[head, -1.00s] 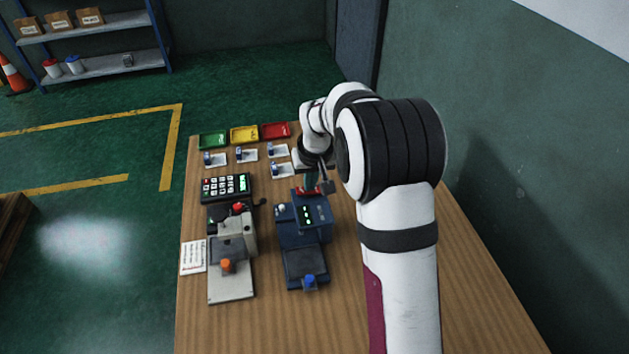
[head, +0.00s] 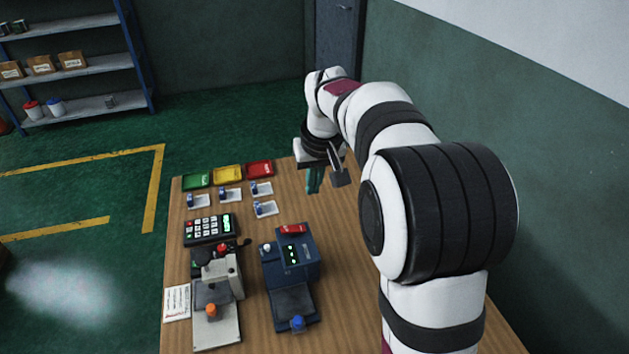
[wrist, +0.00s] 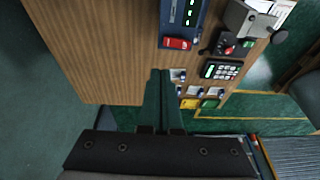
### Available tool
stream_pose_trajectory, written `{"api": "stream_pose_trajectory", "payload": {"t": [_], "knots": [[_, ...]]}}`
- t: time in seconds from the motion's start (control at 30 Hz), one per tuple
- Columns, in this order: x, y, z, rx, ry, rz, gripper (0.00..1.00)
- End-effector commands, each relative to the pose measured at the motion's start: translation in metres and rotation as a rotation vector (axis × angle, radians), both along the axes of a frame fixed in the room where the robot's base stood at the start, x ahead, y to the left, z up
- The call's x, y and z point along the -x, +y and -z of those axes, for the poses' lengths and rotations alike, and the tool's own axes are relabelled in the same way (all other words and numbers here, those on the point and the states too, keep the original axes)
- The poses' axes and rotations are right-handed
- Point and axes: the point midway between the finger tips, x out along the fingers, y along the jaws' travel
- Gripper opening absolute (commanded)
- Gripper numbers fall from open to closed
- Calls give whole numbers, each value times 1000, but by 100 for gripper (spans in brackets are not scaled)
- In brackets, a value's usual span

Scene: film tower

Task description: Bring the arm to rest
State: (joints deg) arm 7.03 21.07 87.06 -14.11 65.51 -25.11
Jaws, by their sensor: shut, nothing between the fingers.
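My gripper (head: 313,181) hangs above the back right part of the wooden table (head: 345,285) in the head view, its fingers pointing down. In the wrist view its two green fingers (wrist: 163,76) lie side by side, shut, with nothing between them. The dark blue machine (head: 292,258) with a red switch and green lights stands on the table, in front of the gripper in the head view and apart from it. In the wrist view the machine (wrist: 184,18) is at the top.
A grey machine (head: 222,285) stands left of the blue one, with a keypad (head: 208,229) behind it. Small white trays (head: 265,208) holding blue-topped items and green, yellow and red trays (head: 260,169) sit at the back. The table's right side looks clear. A wall stands at right.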

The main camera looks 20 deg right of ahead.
Motion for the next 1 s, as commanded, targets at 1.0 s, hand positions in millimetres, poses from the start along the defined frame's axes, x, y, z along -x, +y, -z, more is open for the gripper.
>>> {"api": "stream_pose_trajectory", "payload": {"t": [1.0], "knots": [[307, 76, 21, -184, 297, 381, 0]]}}
